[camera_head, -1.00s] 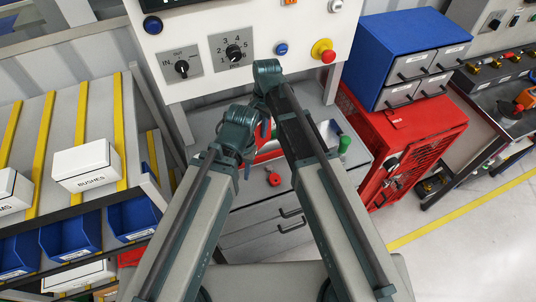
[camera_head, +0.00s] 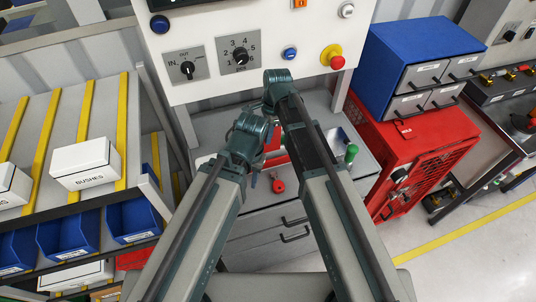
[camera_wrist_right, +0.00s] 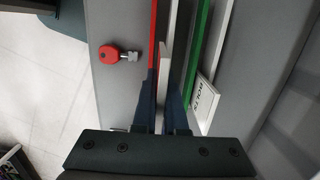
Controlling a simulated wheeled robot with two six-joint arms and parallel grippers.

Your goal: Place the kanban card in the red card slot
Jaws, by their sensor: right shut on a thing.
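In the right wrist view, my right gripper (camera_wrist_right: 161,95) is shut on the thin white kanban card (camera_wrist_right: 164,72), which shows almost edge-on between the dark fingers. The red card slot (camera_wrist_right: 153,35) shows as a narrow red strip just left of the card; whether they touch I cannot tell. In the head view, my right gripper (camera_head: 269,105) is the upper one, above the workbench; its fingers and the card are hidden. My left gripper (camera_head: 252,152) is below and left of it; its fingers are too unclear to read. A bit of red (camera_head: 272,141) shows behind the arms.
A green strip (camera_wrist_right: 198,55) and a white card marked BOLTS (camera_wrist_right: 207,97) lie right of the held card. A red knob-like thing (camera_wrist_right: 109,53) lies left. A control panel (camera_head: 265,20) rises behind; a red cabinet (camera_head: 415,140) stands right, a shelf rack (camera_head: 70,130) left.

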